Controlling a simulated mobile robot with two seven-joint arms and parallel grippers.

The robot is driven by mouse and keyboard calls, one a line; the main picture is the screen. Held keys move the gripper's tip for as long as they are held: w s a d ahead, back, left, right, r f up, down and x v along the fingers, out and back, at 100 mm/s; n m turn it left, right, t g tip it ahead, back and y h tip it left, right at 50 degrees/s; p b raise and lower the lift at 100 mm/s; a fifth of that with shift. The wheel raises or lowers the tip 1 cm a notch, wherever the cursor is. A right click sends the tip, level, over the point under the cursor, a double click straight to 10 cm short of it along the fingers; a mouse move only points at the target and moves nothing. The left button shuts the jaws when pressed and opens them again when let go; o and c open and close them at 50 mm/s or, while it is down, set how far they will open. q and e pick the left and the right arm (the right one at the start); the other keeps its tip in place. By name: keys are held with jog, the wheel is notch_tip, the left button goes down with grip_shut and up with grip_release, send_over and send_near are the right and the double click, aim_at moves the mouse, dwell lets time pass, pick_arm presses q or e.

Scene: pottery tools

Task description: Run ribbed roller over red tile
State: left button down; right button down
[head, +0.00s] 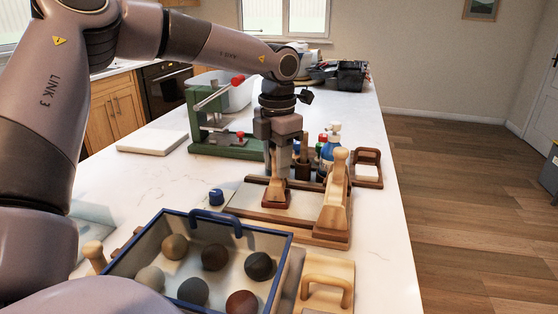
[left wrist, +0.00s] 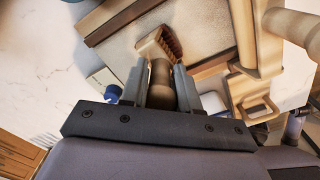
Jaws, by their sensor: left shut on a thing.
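My left gripper (head: 280,172) is shut on a wooden tool that I take for the ribbed roller (head: 277,190). In the left wrist view its round handle (left wrist: 161,84) is between the fingers, and its brown ribbed end (left wrist: 170,41) is beyond the fingertips. The tool is over a pale slab (head: 248,196) in a wood-framed board (head: 305,233). The slab also shows in the left wrist view (left wrist: 205,20). I cannot tell whether the ribs touch it. I cannot make out a clearly red tile. My right gripper is not in view.
A tall wooden piece (head: 335,200) stands at the board's right side. A blue-rimmed tray (head: 193,214) with several clay balls is in front. A blue cap (head: 216,196) lies left of the board. Behind are a green press (head: 228,147) and bottles (head: 333,140).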

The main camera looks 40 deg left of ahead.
pick_arm(q)
jog(key=shift+s+a+f, duration=0.1)
jog(key=shift+s+a, duration=0.25)
jog(key=shift+a, duration=0.05)
jog(key=shift+s+a, duration=0.1)
jog(key=shift+a, duration=0.05)
jog(key=shift+s+a, duration=0.2)
jog(key=shift+a, duration=0.05)
jog(key=shift+w+d, duration=0.1)
dwell(0.5)
jog(key=shift+w+d, duration=0.3)
jog(key=shift+d, duration=0.1)
jog(key=shift+w+d, duration=0.1)
jog(key=shift+d, duration=0.05)
jog(key=shift+w+d+b, duration=0.25)
jog(key=shift+d+b, duration=0.05)
jog(key=shift+d, duration=0.05)
dwell(0.5)
